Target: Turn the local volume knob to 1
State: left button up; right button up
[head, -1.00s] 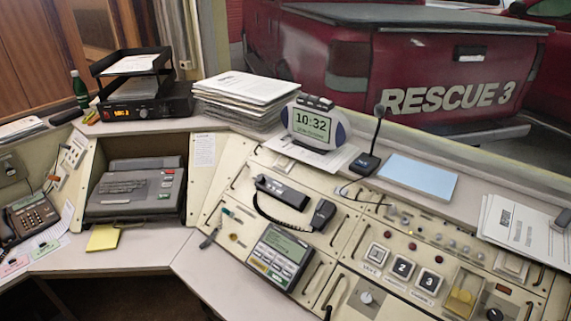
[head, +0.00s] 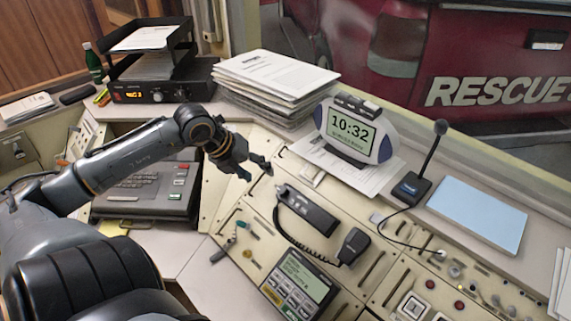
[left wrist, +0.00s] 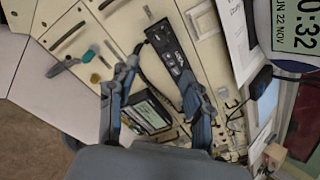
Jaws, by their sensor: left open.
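I cannot tell which knob is the local volume one; no knob label is readable. On the console panel sit a small yellowish knob (head: 247,253) and a green-tipped one (head: 242,225); both also show in the left wrist view, the yellowish one (left wrist: 95,78) and the green one (left wrist: 88,57). A black radio box (head: 157,96) with an orange display has a round knob on its front. My left gripper (head: 257,171) is open and empty above the panel, up-left of the handset cradle (head: 307,208). In the left wrist view its fingers (left wrist: 160,78) are spread. My right gripper is not in view.
A coiled-cord handset (head: 353,246), a screen-and-key unit (head: 300,283), a clock (head: 352,130) and a desk microphone (head: 410,187) stand around the panel. A paper stack (head: 275,85) is behind my left arm. A typewriter-like machine (head: 150,190) lies beneath it.

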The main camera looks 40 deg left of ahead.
aim_at(281, 190)
pick_arm(q)
jog(key=x, duration=1.1)
jog(key=shift+w+a+f, duration=0.1)
jog(key=shift+w+f, duration=0.1)
jog(key=shift+w, duration=0.1)
jog(key=shift+w+f, duration=0.2)
jog(key=shift+f, duration=0.2)
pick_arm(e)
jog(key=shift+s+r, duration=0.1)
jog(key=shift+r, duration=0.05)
